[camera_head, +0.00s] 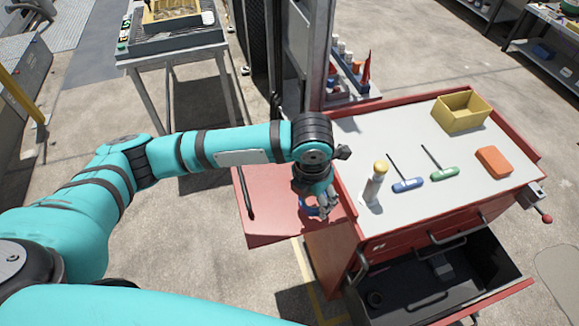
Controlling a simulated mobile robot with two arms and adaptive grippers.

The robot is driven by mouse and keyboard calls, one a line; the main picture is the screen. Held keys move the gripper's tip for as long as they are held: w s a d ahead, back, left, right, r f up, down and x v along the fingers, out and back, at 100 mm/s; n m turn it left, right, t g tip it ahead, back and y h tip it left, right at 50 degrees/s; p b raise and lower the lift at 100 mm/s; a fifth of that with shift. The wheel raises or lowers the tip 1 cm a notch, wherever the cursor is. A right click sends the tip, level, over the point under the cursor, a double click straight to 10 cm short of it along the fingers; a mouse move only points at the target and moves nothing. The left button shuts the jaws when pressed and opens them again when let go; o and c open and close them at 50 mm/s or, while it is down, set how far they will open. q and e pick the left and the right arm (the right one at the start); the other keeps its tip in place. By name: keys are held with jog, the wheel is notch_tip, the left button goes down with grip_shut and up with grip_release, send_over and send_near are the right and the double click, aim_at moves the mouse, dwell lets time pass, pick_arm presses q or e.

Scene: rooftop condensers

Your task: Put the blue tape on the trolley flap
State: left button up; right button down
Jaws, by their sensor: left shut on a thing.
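The trolley flap (272,222) is a flat red panel at the left side of the red trolley. My left gripper (321,211) points down over the flap's right part, close to the trolley body. It is shut on the blue tape (309,210), a small blue ring partly hidden by the fingers. I cannot tell whether the tape touches the flap. My right gripper is out of view.
The trolley's grey top (405,145) holds a yellow bin (461,111), an orange block (494,162), a blue-handled screwdriver (408,185), a green-handled one (444,173) and a yellow-capped bottle (374,183). A lower drawer (430,285) is open.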

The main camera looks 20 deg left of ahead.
pick_arm(q)
jog(key=p, duration=0.2)
send_over(289, 179)
jog(key=shift+s+f, duration=0.3)
jog(key=shift+f, duration=0.25)
jog(key=shift+a+f, duration=0.15)
jog(key=shift+f, duration=0.25)
notch_tip(289, 179, down, 2)
jog(key=shift+f+p, duration=0.15)
jog(key=shift+p, duration=0.55)
jog(key=shift+f, duration=0.25)
jog(key=shift+f, duration=0.1)
jog(key=o, duration=1.1)
jog(key=shift+o, duration=0.2)
